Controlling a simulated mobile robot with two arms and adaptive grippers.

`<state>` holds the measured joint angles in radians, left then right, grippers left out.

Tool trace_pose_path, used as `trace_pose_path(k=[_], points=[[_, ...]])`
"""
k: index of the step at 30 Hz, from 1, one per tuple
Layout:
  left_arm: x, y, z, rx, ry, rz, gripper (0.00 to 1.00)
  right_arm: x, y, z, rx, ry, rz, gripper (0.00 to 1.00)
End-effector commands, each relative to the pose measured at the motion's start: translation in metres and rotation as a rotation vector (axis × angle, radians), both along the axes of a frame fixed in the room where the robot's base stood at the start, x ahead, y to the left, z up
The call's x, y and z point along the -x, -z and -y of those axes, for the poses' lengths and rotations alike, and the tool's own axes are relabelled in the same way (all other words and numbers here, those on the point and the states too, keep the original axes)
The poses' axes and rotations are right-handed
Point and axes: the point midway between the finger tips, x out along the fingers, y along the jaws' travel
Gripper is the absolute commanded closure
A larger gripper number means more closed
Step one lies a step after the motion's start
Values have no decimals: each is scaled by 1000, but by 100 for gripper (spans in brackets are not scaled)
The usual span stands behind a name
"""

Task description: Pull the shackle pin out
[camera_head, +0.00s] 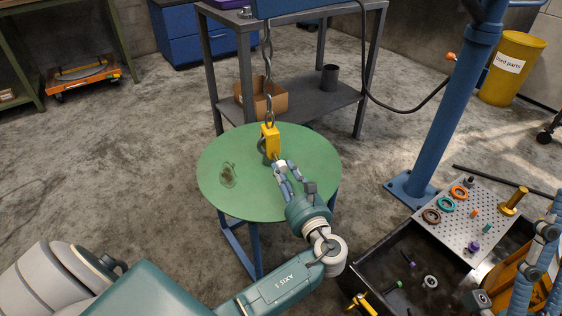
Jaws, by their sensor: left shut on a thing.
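A yellow block (270,141) hangs at the end of a steel chain (268,85) above the round green table. A grey shackle (262,146) shows beside and behind it, partly hidden. My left gripper (277,163) reaches up from the lower right and is shut at the block's lower end, on what looks like the shackle pin. The pin is too small and too covered by the fingers to make out clearly. Bluish finger links of my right gripper (537,255) show at the right edge, cut off by the frame; their opening cannot be told.
The green table (310,145) is bare but for a dark stain. Behind it stands a grey frame with a cardboard box (272,100) and a dark cylinder (329,78). A blue post (455,100) stands right. A perforated tray (460,238) with rings and small parts lies at lower right.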

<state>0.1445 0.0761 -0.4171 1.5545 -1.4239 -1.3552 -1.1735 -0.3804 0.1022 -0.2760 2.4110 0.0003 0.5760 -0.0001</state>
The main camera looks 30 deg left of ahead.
Motion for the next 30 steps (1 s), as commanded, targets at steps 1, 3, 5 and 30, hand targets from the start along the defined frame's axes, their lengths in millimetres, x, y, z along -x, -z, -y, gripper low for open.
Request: trace_pose_path(k=[1, 3, 5, 30], points=[[1, -1, 7, 2, 9, -1, 100, -5, 1, -1, 9, 1, -25, 49], [2, 0, 9, 1, 10, -1, 100, -9, 4, -2, 14, 3, -44, 49], [2, 0, 9, 1, 10, 1, 100, -11, 5, -2, 16, 3, -51, 49], [14, 2, 23, 4, 7, -2, 55, -10, 5, -2, 16, 2, -46, 49]])
